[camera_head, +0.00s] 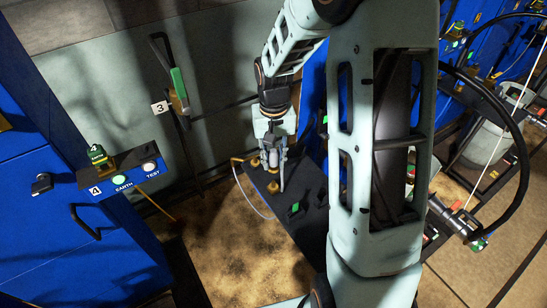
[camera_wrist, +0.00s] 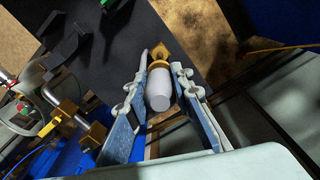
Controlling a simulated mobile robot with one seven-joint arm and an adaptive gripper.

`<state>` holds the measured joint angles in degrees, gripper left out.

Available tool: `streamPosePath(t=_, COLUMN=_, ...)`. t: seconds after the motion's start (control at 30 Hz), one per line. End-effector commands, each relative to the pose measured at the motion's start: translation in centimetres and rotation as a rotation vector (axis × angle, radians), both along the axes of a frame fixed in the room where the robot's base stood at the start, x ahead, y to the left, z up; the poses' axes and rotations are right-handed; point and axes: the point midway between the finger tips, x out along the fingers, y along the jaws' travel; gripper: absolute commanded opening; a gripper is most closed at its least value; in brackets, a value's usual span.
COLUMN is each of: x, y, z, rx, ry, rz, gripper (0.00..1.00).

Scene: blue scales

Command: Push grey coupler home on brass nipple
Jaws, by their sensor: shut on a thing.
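The grey coupler (camera_head: 273,158) is a short pale cylinder between the fingers of my gripper (camera_head: 272,180). In the wrist view the coupler (camera_wrist: 160,88) lies between the two fingers of my gripper (camera_wrist: 160,65), which is shut on it. A brass fitting, seemingly the brass nipple (camera_wrist: 158,57), shows just beyond the coupler's far end, in line with it. In the head view brass (camera_head: 274,187) shows below the fingertips, over the dark bench. Whether coupler and nipple touch, or how far they overlap, I cannot tell.
The dark bench (camera_head: 305,222) carries black and green fittings (camera_head: 296,208) near my gripper. A thin pale hose (camera_head: 248,198) curves beside it at the left. A blue cabinet (camera_head: 100,230) with EARTH and TEST buttons stands at the left. Open floor (camera_head: 225,245) lies between.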

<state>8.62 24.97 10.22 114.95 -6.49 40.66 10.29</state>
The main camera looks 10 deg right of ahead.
Motion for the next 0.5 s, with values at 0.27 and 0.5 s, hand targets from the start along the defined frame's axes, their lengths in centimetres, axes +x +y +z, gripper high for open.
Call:
streamPosePath(t=0.27, x=0.0, y=0.0, z=-3.1, rx=0.0, ry=0.0, rz=0.0, gripper=0.0)
streamPosePath(t=0.5, x=0.0, y=0.0, z=-4.0, rx=0.0, ry=-0.001, rz=0.0, gripper=0.0)
